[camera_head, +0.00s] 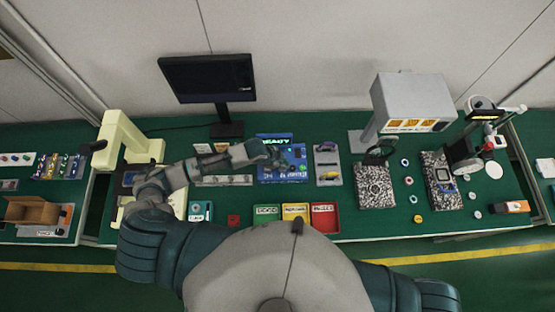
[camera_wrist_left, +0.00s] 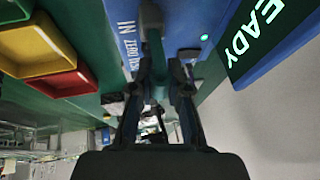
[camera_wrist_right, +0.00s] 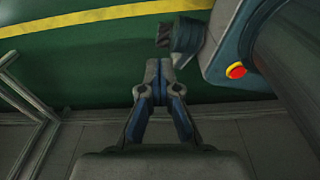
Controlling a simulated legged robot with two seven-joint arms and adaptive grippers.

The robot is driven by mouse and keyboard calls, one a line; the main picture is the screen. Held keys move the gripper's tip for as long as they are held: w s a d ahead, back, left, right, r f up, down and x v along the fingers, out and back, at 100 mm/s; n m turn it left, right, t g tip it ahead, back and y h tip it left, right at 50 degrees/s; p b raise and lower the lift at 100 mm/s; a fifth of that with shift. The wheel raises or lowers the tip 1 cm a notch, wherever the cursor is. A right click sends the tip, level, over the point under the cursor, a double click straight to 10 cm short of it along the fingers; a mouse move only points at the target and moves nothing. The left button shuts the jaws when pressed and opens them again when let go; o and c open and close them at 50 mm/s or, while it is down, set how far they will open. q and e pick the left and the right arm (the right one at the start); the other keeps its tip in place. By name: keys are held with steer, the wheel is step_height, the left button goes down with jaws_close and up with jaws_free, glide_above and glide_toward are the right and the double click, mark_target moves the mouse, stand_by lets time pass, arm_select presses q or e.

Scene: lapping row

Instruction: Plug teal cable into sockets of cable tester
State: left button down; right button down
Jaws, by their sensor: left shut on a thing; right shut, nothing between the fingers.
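The blue cable tester (camera_head: 293,174) stands at the middle of the bench, with a lit READY display at its back. My left gripper (camera_head: 274,159) is over its upper left part. In the left wrist view the left fingers (camera_wrist_left: 160,72) are shut on a small teal piece (camera_wrist_left: 158,88), which looks like part of the teal cable. A dark grey piece lies just beyond the fingertips, against the tester's blue face (camera_wrist_left: 182,32) near the letters IN. I cannot tell whether any plug is seated in a socket. My right gripper (camera_wrist_right: 158,82) is shut and empty, low over the floor.
Green (camera_head: 266,211), yellow (camera_head: 294,209) and red (camera_head: 325,218) trays line the front edge. A grey tray (camera_head: 328,175) with coloured cables stands right of the tester. A monitor (camera_head: 208,78) stands behind.

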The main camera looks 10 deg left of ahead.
arm_select(q)
steer(key=shift+d+f, duration=0.25)
steer(key=shift+f, duration=0.1)
steer(key=shift+a+f, duration=0.25)
steer(key=shift+a, duration=0.25)
steer(key=c, duration=1.4)
jaws_free()
steer(key=shift+a+f+b, duration=0.2)
steer(key=shift+a+b, duration=0.1)
steer(key=o, duration=0.3)
steer(key=shift+o, duration=0.2)
steer(key=shift+d+r, duration=0.15)
steer(key=shift+r, duration=0.05)
steer(key=shift+s+r, duration=0.15)
steer(key=shift+r, duration=0.2)
steer(key=v, duration=1.1)
steer(key=shift+a, duration=0.3)
arm_select(e)
steer(key=shift+d+f, duration=0.15)
steer(key=shift+f, duration=0.15)
